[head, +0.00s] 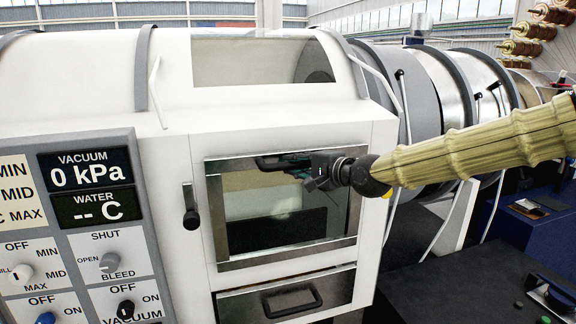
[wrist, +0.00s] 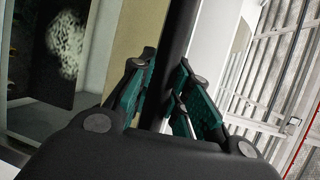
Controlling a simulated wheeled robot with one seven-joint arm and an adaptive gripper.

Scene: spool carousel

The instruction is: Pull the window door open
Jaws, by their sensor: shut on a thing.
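The window door (head: 283,212) is a metal-framed glass pane in the front of the white machine. It looks flush or nearly so with the front; I cannot tell if there is a small gap. A black bar handle (head: 271,162) runs along its upper part, partly hidden by my gripper (head: 310,178). In the wrist view, the green-padded fingers of my gripper (wrist: 167,98) are shut around a dark bar (wrist: 180,42), the handle. My arm reaches in from the right.
A black lever (head: 191,207) sits left of the door, and a drawer with a black handle (head: 291,300) is below it. A control panel (head: 70,225) stands at the left. A dark worktop (head: 470,285) lies at the lower right.

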